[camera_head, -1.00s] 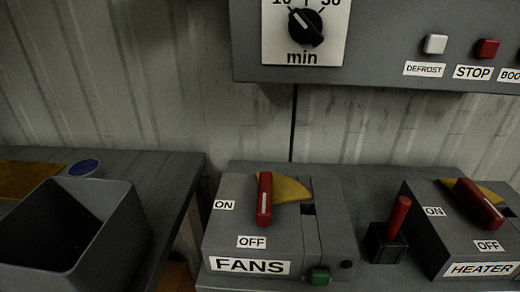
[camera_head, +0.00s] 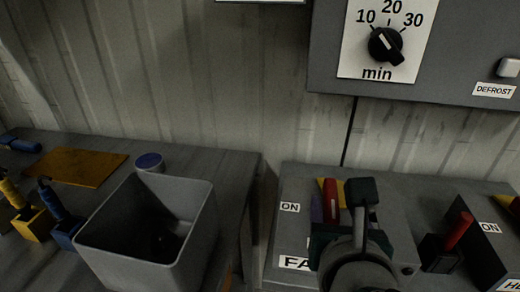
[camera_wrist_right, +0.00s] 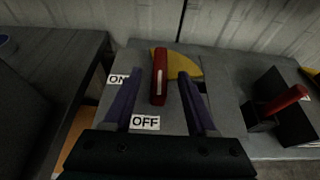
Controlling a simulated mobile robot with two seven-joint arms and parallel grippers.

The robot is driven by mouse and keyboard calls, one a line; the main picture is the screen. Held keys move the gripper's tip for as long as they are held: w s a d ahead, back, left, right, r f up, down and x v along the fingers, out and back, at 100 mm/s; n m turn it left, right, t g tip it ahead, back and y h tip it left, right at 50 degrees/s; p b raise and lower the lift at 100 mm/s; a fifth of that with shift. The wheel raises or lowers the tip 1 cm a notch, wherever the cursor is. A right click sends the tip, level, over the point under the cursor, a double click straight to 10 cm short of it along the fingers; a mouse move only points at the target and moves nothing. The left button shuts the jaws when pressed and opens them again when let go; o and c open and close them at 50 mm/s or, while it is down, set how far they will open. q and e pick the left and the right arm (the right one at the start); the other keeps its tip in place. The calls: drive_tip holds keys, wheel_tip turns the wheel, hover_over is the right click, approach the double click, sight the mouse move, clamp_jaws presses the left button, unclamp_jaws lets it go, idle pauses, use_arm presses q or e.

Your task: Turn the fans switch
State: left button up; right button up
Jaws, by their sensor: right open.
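The fans switch is a grey box (camera_head: 294,238) with a red handle (camera_head: 331,200) in front of a yellow plate (camera_head: 342,188). In the right wrist view the red handle (camera_wrist_right: 159,77) stands nearly upright, with the ON label at its left and the OFF label below. My right gripper (camera_head: 340,212) is over the box and hides much of its front and the FANS label. In the wrist view its two purple fingers (camera_wrist_right: 160,98) are open, one on each side of the handle, with gaps visible. My left gripper is not in view.
A grey bin (camera_head: 190,240) is on the left table, near blue and yellow tools (camera_head: 32,222). A control panel (camera_head: 330,60) hangs above.

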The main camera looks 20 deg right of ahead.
sight(332, 199)
drive_tip(key=b+x, duration=0.1)
drive_tip(key=x, duration=0.4)
drive_tip(key=shift+b, duration=0.35)
drive_tip(key=shift+c, duration=0.3)
clamp_jaws()
idle(0.7)
